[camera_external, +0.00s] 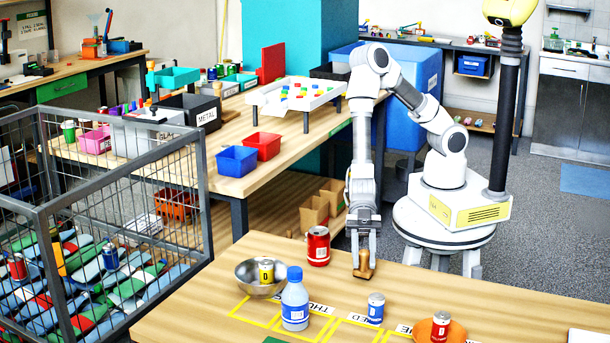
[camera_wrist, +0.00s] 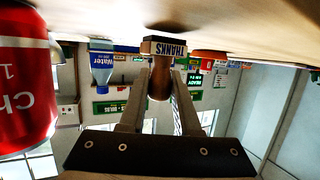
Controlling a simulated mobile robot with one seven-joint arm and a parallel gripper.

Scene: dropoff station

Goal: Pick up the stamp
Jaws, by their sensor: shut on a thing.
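The stamp (camera_external: 364,272) is a small wooden block with a brown handle, near the back edge of the front table. In the upside-down wrist view its block (camera_wrist: 163,47) carries a band reading THANKS. My gripper (camera_external: 364,256) points straight down over it. In the wrist view my gripper (camera_wrist: 160,78) is shut on the stamp's handle, with one finger on each side. The stamp's base is at or very near the tabletop; I cannot tell whether they touch.
A red can (camera_external: 318,246) stands close left of the stamp. A metal bowl (camera_external: 250,279) holding a can, a water bottle (camera_external: 295,305), a blue can (camera_external: 376,308) and an orange bowl (camera_external: 424,331) with a red can surround it.

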